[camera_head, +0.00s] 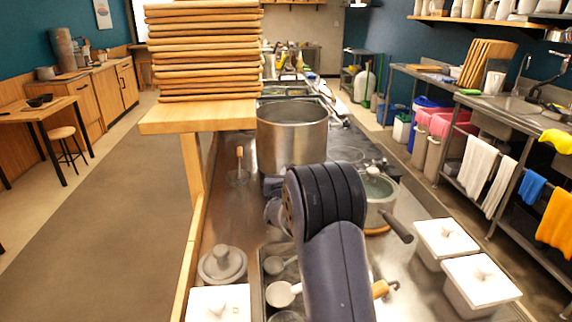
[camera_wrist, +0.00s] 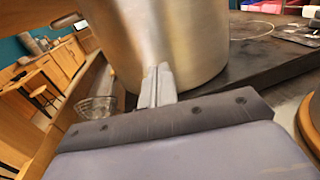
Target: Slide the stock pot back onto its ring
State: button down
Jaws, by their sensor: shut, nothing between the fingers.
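The stock pot (camera_head: 292,142) is a large, open, brushed-steel pot. It stands upright at the left of the dark hob, beside the board stack. It fills the top middle of the wrist view (camera_wrist: 205,45). A thin pale ring (camera_head: 350,148) marks the hob just right of the pot, and it also shows at the right of the wrist view (camera_wrist: 268,25). My gripper (camera_wrist: 158,82) is shut and empty, its fingertips at the pot's near lower wall. They look close to or touching it; I cannot tell which. My arm hides the gripper in the head view.
A smaller handled pot (camera_head: 382,190) stands close right of my arm. Stacked boards (camera_head: 205,50) rise on a wooden shelf (camera_head: 190,118) at the left. White lidded containers (camera_head: 445,240) sit front right.

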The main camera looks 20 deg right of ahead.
aim_at(288, 163)
jog(key=shift+p+x, duration=0.35)
jog(key=shift+x, duration=1.2)
jog(key=shift+d+f, duration=0.1)
